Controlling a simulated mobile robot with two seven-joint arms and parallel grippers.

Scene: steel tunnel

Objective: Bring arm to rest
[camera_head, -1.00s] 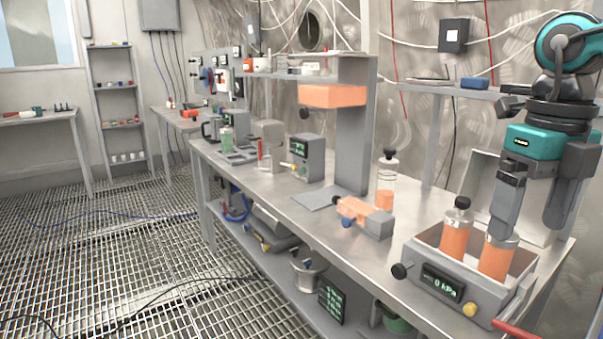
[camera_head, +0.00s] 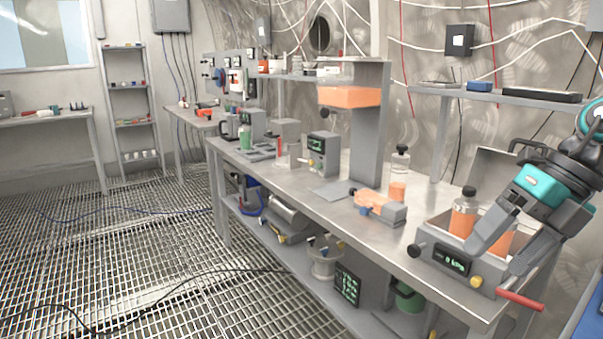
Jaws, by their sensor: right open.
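My right arm comes in from the right edge, with a teal and dark grey wrist. My right gripper (camera_head: 490,264) is tilted down to the left, its two grey fingers spread apart and nothing held between them. It is in front of the grey box with a pressure readout (camera_head: 453,259) at the bench's near end. Two orange-filled bottles stand in that box; the left one (camera_head: 463,216) has a dark cap, and the right one (camera_head: 496,240) is partly hidden behind the fingers. My left arm and gripper are not in view.
The steel workbench (camera_head: 330,206) runs away to the back left. A clear bottle with orange liquid (camera_head: 398,180) and an orange-grey tool (camera_head: 378,206) stand left of the box. A red handle (camera_head: 520,300) juts out at the box's front right. Grating floor (camera_head: 130,260) is open at left.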

